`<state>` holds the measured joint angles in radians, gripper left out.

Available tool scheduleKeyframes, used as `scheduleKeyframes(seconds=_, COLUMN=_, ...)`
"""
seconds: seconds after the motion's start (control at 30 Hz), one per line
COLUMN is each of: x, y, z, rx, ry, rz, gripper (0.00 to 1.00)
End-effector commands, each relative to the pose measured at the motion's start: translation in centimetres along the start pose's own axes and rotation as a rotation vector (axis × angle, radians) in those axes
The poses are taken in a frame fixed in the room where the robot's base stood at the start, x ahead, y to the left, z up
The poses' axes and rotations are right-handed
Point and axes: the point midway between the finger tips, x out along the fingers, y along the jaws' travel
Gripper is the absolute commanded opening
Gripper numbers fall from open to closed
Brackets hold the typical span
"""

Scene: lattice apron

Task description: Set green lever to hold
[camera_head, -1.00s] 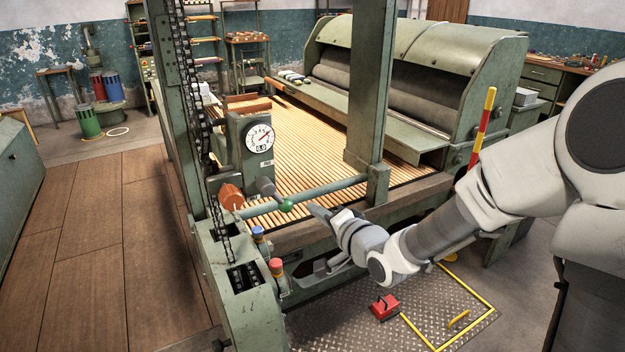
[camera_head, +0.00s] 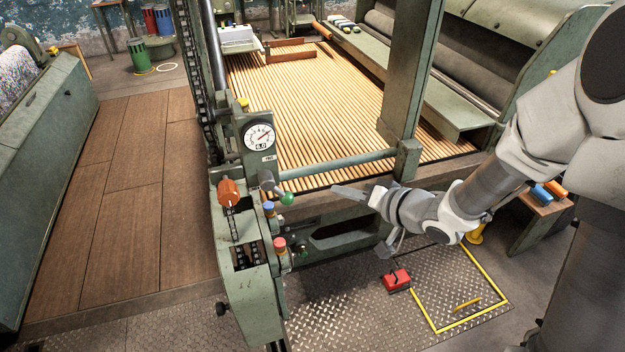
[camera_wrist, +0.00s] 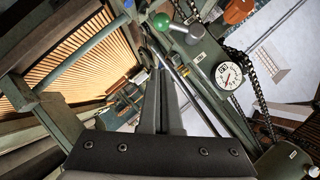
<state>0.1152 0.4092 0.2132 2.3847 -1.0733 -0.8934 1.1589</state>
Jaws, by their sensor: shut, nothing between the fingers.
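The green lever (camera_head: 287,198) is a grey arm with a round green knob at its end, on the machine's post below a dial gauge (camera_head: 258,136). In the head view the knob points to the right and slightly down. In the wrist view the green knob (camera_wrist: 161,22) is near the top, left of the gauge. My gripper (camera_head: 338,190) is shut and empty, to the right of the knob and apart from it. Its fingers (camera_wrist: 161,85) point towards the lever area in the wrist view. A small label under the gauge is too small to read.
An orange knob (camera_head: 229,192), a blue-topped button (camera_head: 268,208) and a red-topped button (camera_head: 279,245) sit close to the lever. A horizontal bar (camera_head: 335,165) runs just behind. A red pedal (camera_head: 397,279) lies on the metal floor plate (camera_head: 340,315).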

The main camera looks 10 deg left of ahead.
Motion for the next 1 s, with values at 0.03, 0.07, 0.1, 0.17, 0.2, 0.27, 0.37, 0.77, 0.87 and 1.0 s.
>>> scheduleKeyframes(seconds=0.03, x=0.1, y=-0.1, z=0.1, rx=-0.004, ry=-0.005, rz=-0.001, gripper=0.00)
scheduleKeyframes(seconds=0.07, x=0.2, y=-0.1, z=0.1, rx=-0.005, ry=-0.006, rz=-0.001, gripper=0.00)
scheduleKeyframes(seconds=0.1, x=0.4, y=0.0, z=0.1, rx=-0.006, ry=-0.007, rz=-0.001, gripper=0.00)
scheduleKeyframes(seconds=0.17, x=1.0, y=0.0, z=0.2, rx=-0.006, ry=-0.007, rz=-0.002, gripper=0.00)
scheduleKeyframes(seconds=0.2, x=1.6, y=0.0, z=0.2, rx=-0.006, ry=-0.007, rz=-0.003, gripper=0.00)
scheduleKeyframes(seconds=0.27, x=2.7, y=0.0, z=0.3, rx=-0.005, ry=-0.008, rz=-0.003, gripper=0.00)
scheduleKeyframes(seconds=0.37, x=4.8, y=0.0, z=0.3, rx=-0.004, ry=-0.008, rz=-0.004, gripper=0.00)
scheduleKeyframes(seconds=0.77, x=11.7, y=0.0, z=1.9, rx=-0.003, ry=-0.007, rz=-0.001, gripper=0.00)
scheduleKeyframes(seconds=0.87, x=12.3, y=0.0, z=2.5, rx=-0.004, ry=-0.006, rz=0.000, gripper=0.00)
scheduleKeyframes(seconds=1.0, x=12.7, y=0.0, z=2.9, rx=-0.004, ry=-0.004, rz=0.000, gripper=0.00)
